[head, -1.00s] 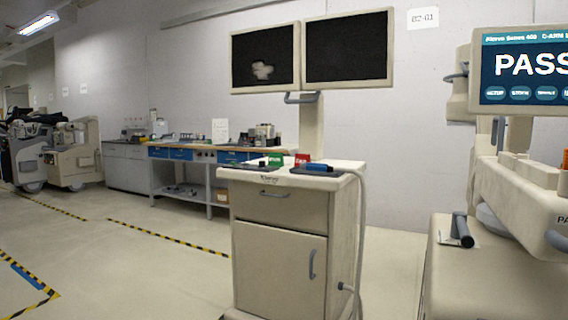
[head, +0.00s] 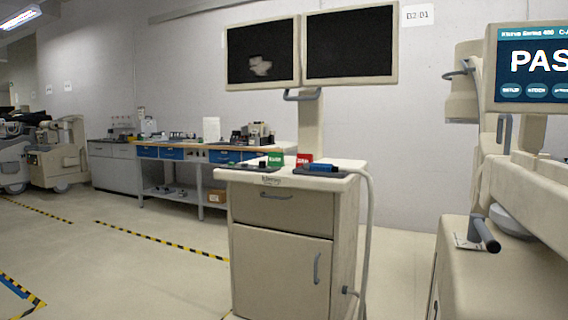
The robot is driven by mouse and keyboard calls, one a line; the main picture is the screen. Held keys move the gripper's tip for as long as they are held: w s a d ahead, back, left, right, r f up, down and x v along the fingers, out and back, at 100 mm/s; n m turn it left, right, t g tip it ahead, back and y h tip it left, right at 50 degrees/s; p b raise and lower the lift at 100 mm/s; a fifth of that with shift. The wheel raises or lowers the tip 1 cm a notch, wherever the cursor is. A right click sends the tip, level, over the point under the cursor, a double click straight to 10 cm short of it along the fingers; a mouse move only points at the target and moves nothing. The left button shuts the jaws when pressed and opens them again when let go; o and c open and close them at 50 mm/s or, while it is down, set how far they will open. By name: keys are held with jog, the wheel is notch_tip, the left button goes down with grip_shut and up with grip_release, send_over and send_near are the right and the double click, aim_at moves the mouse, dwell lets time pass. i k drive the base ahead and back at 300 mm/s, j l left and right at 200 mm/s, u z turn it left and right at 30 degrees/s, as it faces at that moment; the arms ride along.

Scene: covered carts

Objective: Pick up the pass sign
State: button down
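A small green sign (head: 275,159) stands at the back of the top of a beige cart (head: 283,250) in the middle of the head view. A small red sign (head: 304,160) stands to its right on the same cart top. The lettering on both is too small to read, so I cannot confirm which is the pass sign. A screen (head: 535,65) at the right edge shows large white letters "PAS", cut off by the frame. My gripper is not in view.
Dark trays with small items lie in front of the signs. Twin dark monitors (head: 312,48) rise behind them on a post. A cable (head: 369,230) hangs at the cart's right. A large beige machine (head: 505,270) stands close at right. Floor at left is open.

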aim_at(275, 159)
jog(key=j+z, duration=0.1)
jog(key=z, duration=0.45)
jog(key=i+j+z, duration=0.3)
jog(key=j, duration=0.3)
jog(key=j+z, duration=0.3)
jog(key=j, duration=0.25)
jog(key=i+j+z, duration=0.1)
jog(key=j+z, duration=0.25)
jog(key=j, duration=0.3)
